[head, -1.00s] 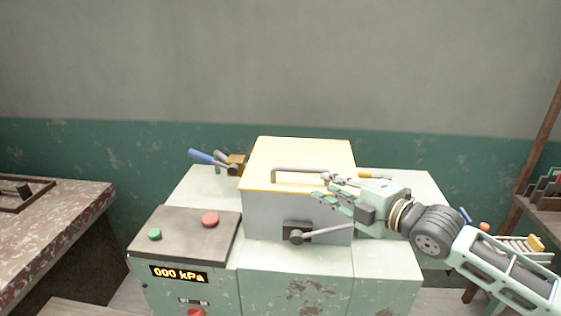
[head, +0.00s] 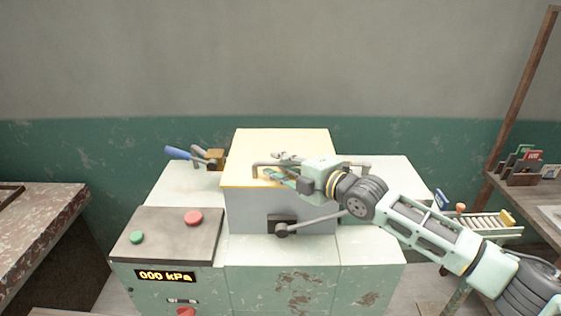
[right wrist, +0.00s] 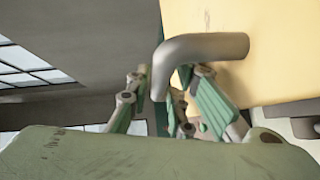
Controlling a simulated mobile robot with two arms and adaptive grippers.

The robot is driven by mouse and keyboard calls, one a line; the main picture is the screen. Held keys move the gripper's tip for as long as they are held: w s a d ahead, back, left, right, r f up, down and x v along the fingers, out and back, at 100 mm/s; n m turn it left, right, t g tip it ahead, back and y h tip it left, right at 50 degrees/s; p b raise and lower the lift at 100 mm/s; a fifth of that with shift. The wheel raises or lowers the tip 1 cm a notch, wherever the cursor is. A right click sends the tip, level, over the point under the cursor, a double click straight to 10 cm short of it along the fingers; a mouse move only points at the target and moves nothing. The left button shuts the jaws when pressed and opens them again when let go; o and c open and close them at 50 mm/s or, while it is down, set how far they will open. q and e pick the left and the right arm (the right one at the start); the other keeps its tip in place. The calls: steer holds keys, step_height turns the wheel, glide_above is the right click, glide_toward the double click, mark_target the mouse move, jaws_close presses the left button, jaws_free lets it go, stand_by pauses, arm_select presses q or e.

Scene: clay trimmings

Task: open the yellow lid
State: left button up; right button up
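The yellow lid (head: 280,143) lies closed and flat on top of a grey box (head: 255,207) in the head view. A grey bar handle (head: 262,164) runs along its front part. In the right wrist view the handle (right wrist: 205,47) comes out of the yellow lid (right wrist: 275,60) and bends down. My right gripper (head: 277,170) is at the handle, and in the right wrist view its open fingers (right wrist: 165,85) stand on either side of the bar, with a gap showing at the left finger. My left gripper is out of view.
A grey lever (head: 310,221) sits on the box's front, below my right arm. A blue-handled clamp (head: 180,153) stands behind left. A panel (head: 165,233) with red and green buttons is at left; its display reads 000 kPa. A rack (head: 485,225) stands at right.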

jaws_close()
stand_by(0.6)
